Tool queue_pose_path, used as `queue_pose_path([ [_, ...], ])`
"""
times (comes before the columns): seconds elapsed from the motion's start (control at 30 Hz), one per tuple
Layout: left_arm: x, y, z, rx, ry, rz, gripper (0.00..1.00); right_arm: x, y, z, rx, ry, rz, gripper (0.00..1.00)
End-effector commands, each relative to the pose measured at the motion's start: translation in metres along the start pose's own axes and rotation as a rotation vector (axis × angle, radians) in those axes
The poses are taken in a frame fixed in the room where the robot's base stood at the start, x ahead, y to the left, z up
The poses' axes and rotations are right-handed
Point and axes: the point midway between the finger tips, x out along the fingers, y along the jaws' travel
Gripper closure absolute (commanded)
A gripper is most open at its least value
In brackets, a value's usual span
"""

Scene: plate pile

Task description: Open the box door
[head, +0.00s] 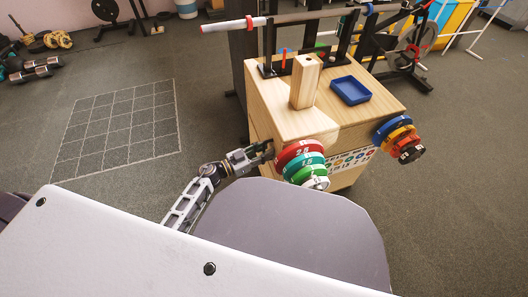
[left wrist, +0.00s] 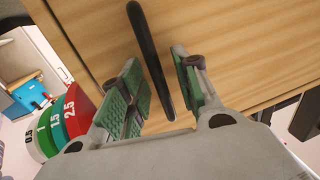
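The box (head: 262,110) is light wood and stands in the middle of the head view. Its handle (left wrist: 148,45) is a thin black bar on a wood-grain face (left wrist: 240,50), seen in the left wrist view. My left gripper (head: 265,151) is at the box's left side, beside the coloured plates. In the left wrist view its green-padded fingers (left wrist: 158,88) are apart, with the handle running between them. I cannot tell whether the pads touch it. A seam line crosses the wood near the handle. In the head view the handle is not distinguishable. My right gripper is not in view.
Red, teal and green weight plates (head: 302,163) stick out from the box's front, close to my left gripper. More plates (head: 398,136) hang at its right. A wooden block (head: 305,82), a blue tray (head: 350,90) and a barbell rack are on top.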

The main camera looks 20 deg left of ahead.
Motion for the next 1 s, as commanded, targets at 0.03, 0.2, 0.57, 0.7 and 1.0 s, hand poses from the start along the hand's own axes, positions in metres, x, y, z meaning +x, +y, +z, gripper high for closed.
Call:
queue_pose_path([
  [0.03,0.0004,0.0,0.0,0.0,0.0,0.0,0.68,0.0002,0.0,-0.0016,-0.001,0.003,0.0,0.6],
  [0.2,0.0002,0.0,-0.0001,0.0,0.0,0.0,0.68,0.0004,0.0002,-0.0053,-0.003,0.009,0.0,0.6],
  [0.57,-0.0001,0.0,0.0001,0.0,-0.001,0.0,1.0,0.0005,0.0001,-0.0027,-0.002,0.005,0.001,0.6],
  [0.7,-0.0001,0.0001,0.0001,0.0,-0.001,0.0,1.0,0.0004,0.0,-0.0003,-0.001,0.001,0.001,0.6],
  [1.0,-0.0018,-0.0001,0.0003,0.0,-0.002,0.007,1.0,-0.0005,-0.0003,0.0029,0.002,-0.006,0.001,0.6],
])
